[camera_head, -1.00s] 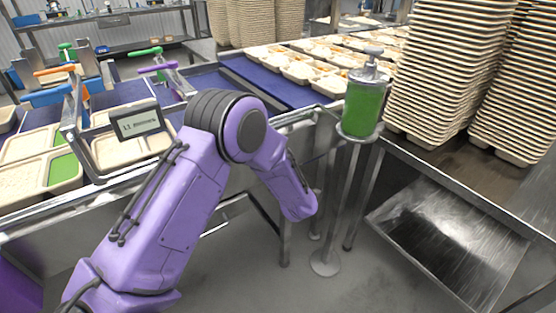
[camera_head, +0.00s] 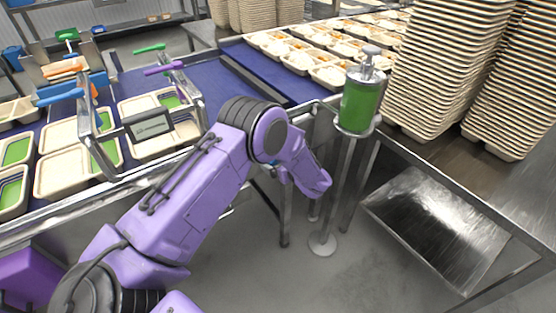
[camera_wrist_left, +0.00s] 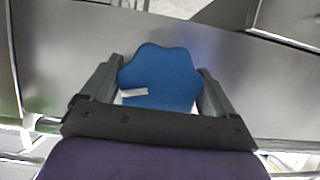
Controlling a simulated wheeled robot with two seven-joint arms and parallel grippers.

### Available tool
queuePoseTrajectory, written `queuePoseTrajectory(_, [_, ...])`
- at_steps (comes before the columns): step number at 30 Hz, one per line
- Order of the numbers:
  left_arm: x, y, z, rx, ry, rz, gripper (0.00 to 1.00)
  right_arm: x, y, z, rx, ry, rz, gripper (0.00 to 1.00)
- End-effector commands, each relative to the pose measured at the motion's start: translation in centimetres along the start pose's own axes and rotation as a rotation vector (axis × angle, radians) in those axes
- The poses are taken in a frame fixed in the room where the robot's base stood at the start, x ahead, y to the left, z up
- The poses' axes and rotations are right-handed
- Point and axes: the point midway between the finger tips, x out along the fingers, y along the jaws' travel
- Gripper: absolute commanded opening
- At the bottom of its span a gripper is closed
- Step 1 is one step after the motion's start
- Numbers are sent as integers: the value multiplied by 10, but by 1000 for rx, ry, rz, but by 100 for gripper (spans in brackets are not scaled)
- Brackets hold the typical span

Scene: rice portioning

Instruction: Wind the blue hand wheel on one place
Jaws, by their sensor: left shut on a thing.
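The blue hand wheel (camera_wrist_left: 160,78) is a lobed knob with a small white label, seen close up in the left wrist view. My left gripper (camera_wrist_left: 160,88) is shut on it, one dark finger at each side of its rim. In the head view my purple left arm bends at the elbow, and its forearm points down beside the line's metal frame. The forearm hides most of the gripper and the wheel there. My right gripper is in neither view.
A green dispenser (camera_head: 359,105) stands on a post right of the arm. Tall tray stacks (camera_head: 440,70) stand on a steel table at the right. A framed station with a small display (camera_head: 153,124) and several trays is at the left.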

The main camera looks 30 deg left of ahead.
Motion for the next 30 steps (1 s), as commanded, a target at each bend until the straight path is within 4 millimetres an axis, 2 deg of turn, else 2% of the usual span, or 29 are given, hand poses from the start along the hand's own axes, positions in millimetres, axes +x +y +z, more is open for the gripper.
queuePoseTrajectory(12, [0,-2,3,152,-3,-61,58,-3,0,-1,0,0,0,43])
queuePoseTrajectory(30, [0,-2,3,182,-4,-75,57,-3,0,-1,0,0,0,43])
